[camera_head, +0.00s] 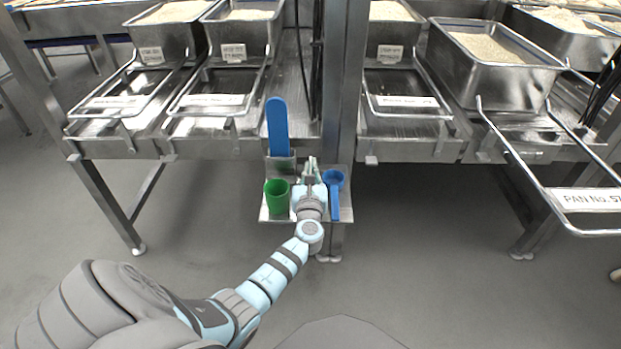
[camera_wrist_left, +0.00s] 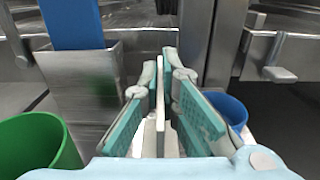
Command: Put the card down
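A thin pale strip that looks like the card (camera_wrist_left: 160,105), seen edge-on, stands upright between the fingers of my left gripper (camera_wrist_left: 161,75) in the left wrist view. The fingers are close together on both sides of it and appear shut on it. My right gripper is not in view.
A blue paddle (camera_head: 277,125) stands in a metal holder (camera_head: 281,163) behind the cup. A metal post (camera_head: 344,100) rises behind the shelf. Metal pans (camera_head: 500,75) of rice and labelled wire frames (camera_head: 406,101) line the counter. The floor in front is clear.

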